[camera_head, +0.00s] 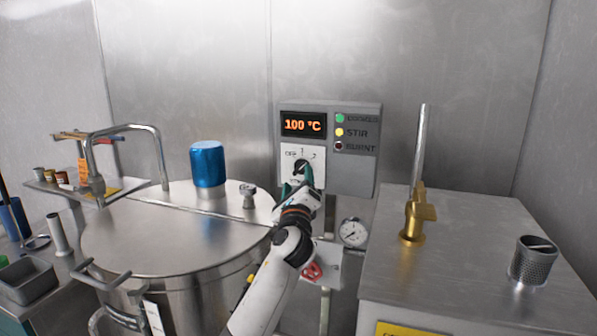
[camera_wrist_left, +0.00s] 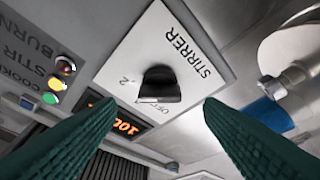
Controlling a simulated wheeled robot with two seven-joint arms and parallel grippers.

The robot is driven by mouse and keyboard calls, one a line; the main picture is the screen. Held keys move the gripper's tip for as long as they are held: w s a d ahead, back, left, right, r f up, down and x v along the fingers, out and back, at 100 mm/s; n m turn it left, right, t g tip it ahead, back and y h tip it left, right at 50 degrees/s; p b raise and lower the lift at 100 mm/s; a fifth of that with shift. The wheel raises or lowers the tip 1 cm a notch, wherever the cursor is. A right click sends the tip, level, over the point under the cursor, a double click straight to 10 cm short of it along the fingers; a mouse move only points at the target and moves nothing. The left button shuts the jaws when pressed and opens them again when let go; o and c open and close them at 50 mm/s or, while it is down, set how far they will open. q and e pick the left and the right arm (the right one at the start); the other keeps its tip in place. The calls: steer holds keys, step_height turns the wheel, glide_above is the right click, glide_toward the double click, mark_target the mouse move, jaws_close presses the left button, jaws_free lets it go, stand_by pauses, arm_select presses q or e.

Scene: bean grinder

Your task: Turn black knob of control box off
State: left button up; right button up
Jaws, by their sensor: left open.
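The grey control box (camera_head: 352,170) is on the back wall, with an orange "100 °C" display (camera_head: 303,124). Its white STIRRER plate, marked OFF, 1 and 2, carries the black knob (camera_head: 302,168). In the left wrist view the plate appears turned over, with the black knob (camera_wrist_left: 160,84) near the middle. The knob's exact setting is hard to tell. My left gripper (camera_head: 301,182) is in front of the plate, and its fingers partly hide the knob in the head view. In the wrist view its green fingers (camera_wrist_left: 159,106) are spread to either side below the knob, with a gap between. My right gripper is not in view.
Lamps for COOKING, STIR (camera_head: 339,132) and BURNT sit right of the display. A large steel vat (camera_head: 150,240) with a blue cap (camera_head: 207,164) stands left. A pressure gauge (camera_head: 353,232) is below the box. A steel counter (camera_head: 470,265) with a brass valve (camera_head: 416,215) stands right.

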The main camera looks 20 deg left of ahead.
mark_target(299, 171)
arm_select(q)
steer(key=shift+x, duration=2.2)
steer(key=c, duration=1)
